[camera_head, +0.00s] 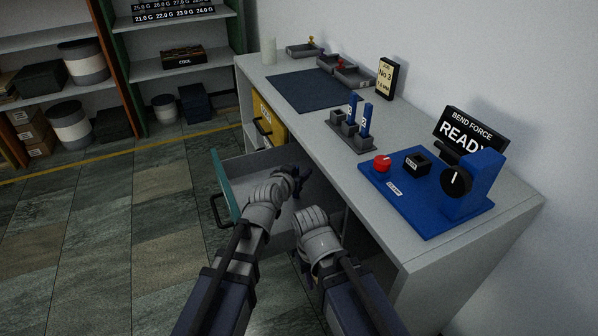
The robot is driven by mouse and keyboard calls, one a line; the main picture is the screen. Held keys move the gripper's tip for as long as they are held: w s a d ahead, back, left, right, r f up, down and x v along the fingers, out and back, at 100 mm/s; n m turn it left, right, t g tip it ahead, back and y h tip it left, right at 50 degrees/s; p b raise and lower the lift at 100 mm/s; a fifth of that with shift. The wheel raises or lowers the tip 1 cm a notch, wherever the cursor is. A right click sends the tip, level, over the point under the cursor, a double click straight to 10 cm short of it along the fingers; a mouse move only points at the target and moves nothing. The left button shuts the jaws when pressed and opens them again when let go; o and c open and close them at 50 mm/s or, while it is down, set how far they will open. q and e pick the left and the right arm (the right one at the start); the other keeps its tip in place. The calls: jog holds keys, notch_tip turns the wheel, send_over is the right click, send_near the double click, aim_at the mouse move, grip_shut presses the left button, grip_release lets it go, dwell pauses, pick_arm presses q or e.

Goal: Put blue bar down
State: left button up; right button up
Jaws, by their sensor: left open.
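Two blue bars stand upright in a grey slotted holder (352,141) on the bench: one at the back (352,104) and one at the right (366,119) with a pale label. My left gripper (299,177) is open over the pulled-out drawer (262,163), in front of the bench and below the holder, apart from both bars. It is small and dark, so whether a bar lies under it I cannot tell. My right arm reaches in beside it; its fingers are hidden.
The blue press base (423,213) with a red knob (382,162) and a READY display (468,135) fills the bench's right. A dark mat (310,91), small grey trays (352,76) and a sign (387,78) are farther back. Shelves stand at the left.

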pick_arm(q)
jog(key=p+v, duration=0.2)
jog(key=v, duration=0.5)
jog(key=shift+p, duration=0.3)
jog(key=shift+s+a+r, duration=0.1)
jog(key=shift+s+r, duration=0.05)
